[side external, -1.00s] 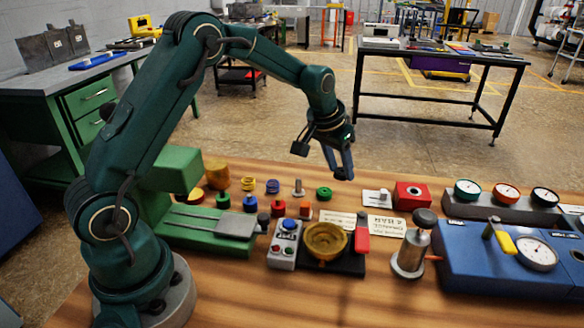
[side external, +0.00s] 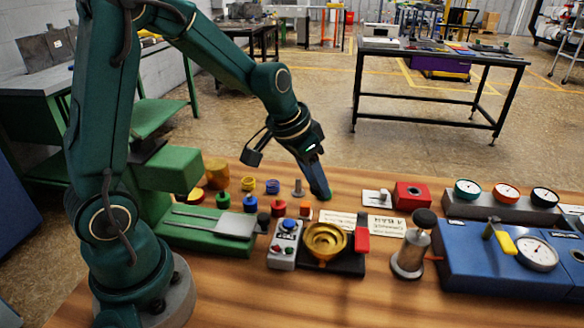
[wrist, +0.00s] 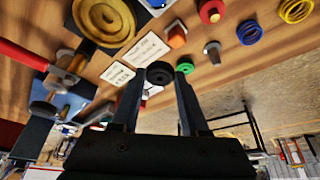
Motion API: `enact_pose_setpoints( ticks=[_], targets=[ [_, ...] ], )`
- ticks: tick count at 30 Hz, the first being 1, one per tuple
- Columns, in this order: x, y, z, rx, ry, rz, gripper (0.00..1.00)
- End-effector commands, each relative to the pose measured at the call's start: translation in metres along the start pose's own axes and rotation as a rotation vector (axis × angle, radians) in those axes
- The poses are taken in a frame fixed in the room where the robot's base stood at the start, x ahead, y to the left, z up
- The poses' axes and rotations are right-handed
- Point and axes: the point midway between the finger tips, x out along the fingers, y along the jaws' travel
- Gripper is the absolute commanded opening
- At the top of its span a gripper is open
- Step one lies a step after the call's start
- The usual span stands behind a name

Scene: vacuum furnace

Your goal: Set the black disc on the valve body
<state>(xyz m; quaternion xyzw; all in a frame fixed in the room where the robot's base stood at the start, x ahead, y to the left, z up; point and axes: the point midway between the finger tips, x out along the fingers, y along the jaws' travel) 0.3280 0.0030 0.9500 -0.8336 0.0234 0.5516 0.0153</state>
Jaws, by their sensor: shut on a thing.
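My gripper (side external: 321,192) is low over the back of the bench, its fingertips beside the small green piece (wrist: 185,66). In the wrist view its fingers (wrist: 160,78) are shut on a small black disc (wrist: 160,70). The disc cannot be made out in the side view. A round brass bowl-shaped body (side external: 325,239) stands on a black base at the front, apart from my gripper; it also shows at the wrist view's top (wrist: 103,18). I cannot tell for certain that this is the valve body.
A red lever (side external: 362,235) and a metal cylinder with a dark knob (side external: 410,250) stand right of the brass body. A grey button box (side external: 285,245) is left of it. Small coloured parts line the bench. A white label (side external: 385,226) lies flat in front of my gripper.

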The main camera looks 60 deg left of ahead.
Motion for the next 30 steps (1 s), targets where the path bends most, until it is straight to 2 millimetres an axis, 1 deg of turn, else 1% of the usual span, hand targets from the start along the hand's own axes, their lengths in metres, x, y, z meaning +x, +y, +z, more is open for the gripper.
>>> enact_pose_setpoints(
  ticks=[1, 3, 6, 9, 13, 22, 30],
  targets=[
    [-0.002, 0.02, 0.01, 0.044, -0.004, 0.019, 0.0],
    [-0.004, 0.039, 0.022, 0.09, -0.008, 0.038, 0.0],
    [-0.007, 0.059, 0.034, 0.143, -0.013, 0.062, 0.0],
    [-0.01, 0.069, 0.037, 0.176, -0.011, 0.076, 0.0],
    [-0.007, 0.075, 0.038, 0.19, -0.009, 0.084, 0.0],
    [0.008, 0.074, 0.044, 0.189, -0.01, 0.082, 0.0],
    [0.011, 0.073, 0.045, 0.189, -0.009, 0.079, 0.0]
  ],
)
